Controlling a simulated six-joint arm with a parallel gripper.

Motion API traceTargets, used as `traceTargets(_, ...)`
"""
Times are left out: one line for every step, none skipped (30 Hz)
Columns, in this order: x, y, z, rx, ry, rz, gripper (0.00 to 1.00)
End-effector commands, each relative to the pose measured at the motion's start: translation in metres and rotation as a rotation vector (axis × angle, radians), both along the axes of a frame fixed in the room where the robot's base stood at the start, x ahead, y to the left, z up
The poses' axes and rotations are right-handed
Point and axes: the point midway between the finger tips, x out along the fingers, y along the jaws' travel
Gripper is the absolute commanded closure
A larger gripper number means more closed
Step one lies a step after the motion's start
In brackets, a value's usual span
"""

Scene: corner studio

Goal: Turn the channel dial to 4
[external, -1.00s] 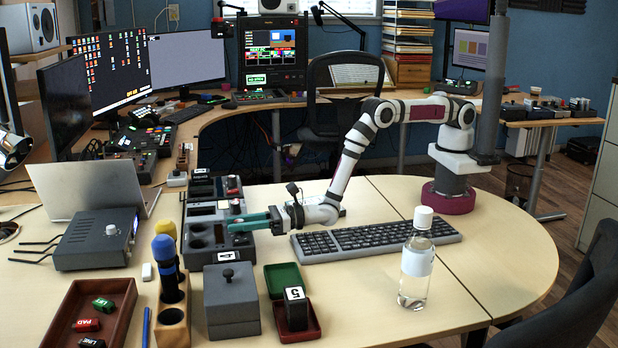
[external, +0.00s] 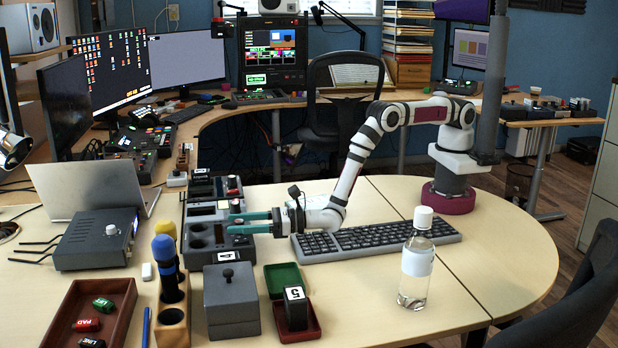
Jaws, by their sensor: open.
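My gripper (external: 230,222) has two teal fingers, spread with a gap between them and nothing visible in it. It points left over the right side of a dark grey console (external: 207,234) with round wells. A dark grey box (external: 97,241) at the left carries a pale round knob (external: 111,229) on its front, well left of my fingers. A smaller grey box (external: 231,303) in front has a dark knob (external: 228,275) on top. A label reading 4 (external: 227,256) lies behind it. No frame shows clearly which knob is the channel dial, or its setting.
A keyboard (external: 375,239) and an upright clear bottle (external: 416,265) stand right of the console. A block marked 5 (external: 295,294) stands in a red tray (external: 314,331). Two microphones in a wooden holder (external: 172,321) stand between the two grey boxes. Bare tabletop lies at the right.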

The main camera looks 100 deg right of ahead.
Motion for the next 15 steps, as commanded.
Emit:
traceTargets(-0.004,0.001,0.000,-0.001,0.002,0.001,0.36)
traceTargets(-0.007,0.002,0.000,0.000,0.001,0.002,0.36)
traceTargets(-0.014,0.002,0.000,-0.001,0.002,0.001,0.36)
traceTargets(-0.020,0.002,0.000,-0.001,0.003,0.001,0.36)
traceTargets(-0.026,0.003,0.000,-0.003,0.002,0.003,0.36)
traceTargets(-0.036,0.004,0.000,-0.002,0.003,0.002,0.36)
traceTargets(-0.044,0.005,-0.001,-0.002,0.004,0.003,0.36)
traceTargets(-0.052,0.006,0.000,-0.003,0.003,0.003,0.36)
traceTargets(-0.063,0.007,0.000,-0.002,0.004,0.002,0.36)
traceTargets(-0.071,0.008,-0.001,-0.003,0.004,0.004,0.36)
traceTargets(-0.080,0.008,0.000,-0.003,0.003,0.003,0.36)
traceTargets(-0.092,0.010,0.000,-0.003,0.003,0.004,0.36)
traceTargets(-0.101,0.010,0.000,-0.003,0.003,0.003,0.36)
traceTargets(-0.109,0.011,0.000,-0.004,0.003,0.004,0.36)
traceTargets(-0.119,0.012,0.000,-0.002,0.002,0.004,0.36)
